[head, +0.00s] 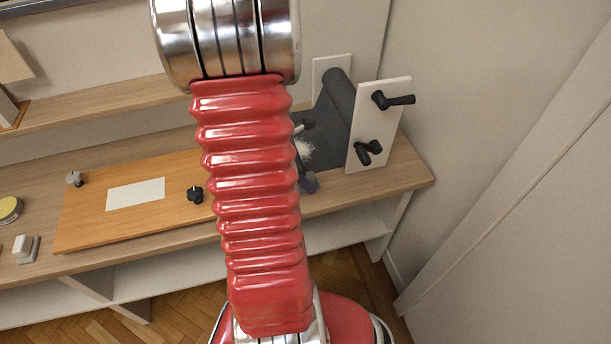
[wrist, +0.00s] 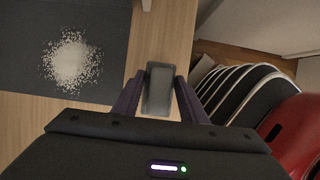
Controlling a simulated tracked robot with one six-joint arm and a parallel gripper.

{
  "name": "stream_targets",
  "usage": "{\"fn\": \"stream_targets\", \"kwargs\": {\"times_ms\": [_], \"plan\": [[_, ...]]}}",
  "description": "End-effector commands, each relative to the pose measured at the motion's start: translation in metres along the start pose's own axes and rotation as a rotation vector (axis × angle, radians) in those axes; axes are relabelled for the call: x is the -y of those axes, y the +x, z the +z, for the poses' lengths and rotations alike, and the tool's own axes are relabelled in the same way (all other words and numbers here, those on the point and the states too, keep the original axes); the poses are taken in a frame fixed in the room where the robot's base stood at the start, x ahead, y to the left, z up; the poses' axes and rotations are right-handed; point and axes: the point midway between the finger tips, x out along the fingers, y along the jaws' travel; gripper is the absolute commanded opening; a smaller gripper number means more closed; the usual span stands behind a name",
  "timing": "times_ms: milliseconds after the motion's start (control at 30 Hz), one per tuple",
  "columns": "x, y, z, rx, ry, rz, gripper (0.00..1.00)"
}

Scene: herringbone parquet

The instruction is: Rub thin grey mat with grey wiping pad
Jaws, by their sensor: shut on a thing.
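The thin grey mat (head: 331,135) lies on the wooden worktop and runs up to a dark roll at the back in the head view. It fills the upper left of the wrist view (wrist: 25,80). A patch of white grains (wrist: 72,62) lies on it; part of the patch shows in the head view (head: 304,148). My gripper (wrist: 158,92) is shut on the grey wiping pad (wrist: 158,76), with a dark finger on each side. The pad is over bare wood, right of the mat in the wrist view. Its height is unclear. My arm hides most of the gripper in the head view.
A white upright plate (head: 378,125) with black handles stands at the mat's right. An orange board (head: 85,222) with a white sheet (head: 136,194) and knobs lies to the left. A round tin (head: 10,210) sits at far left. The worktop ends near the right wall.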

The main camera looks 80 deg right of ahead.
Motion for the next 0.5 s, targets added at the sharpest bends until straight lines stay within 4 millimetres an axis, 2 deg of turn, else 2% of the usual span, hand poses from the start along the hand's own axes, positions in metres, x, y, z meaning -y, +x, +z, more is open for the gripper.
{"fn": "stream_targets", "kwargs": {"times_ms": [500], "plan": [[0.0, 0.017, -0.007, 0.0, -0.001, -0.002, 0.21]]}}
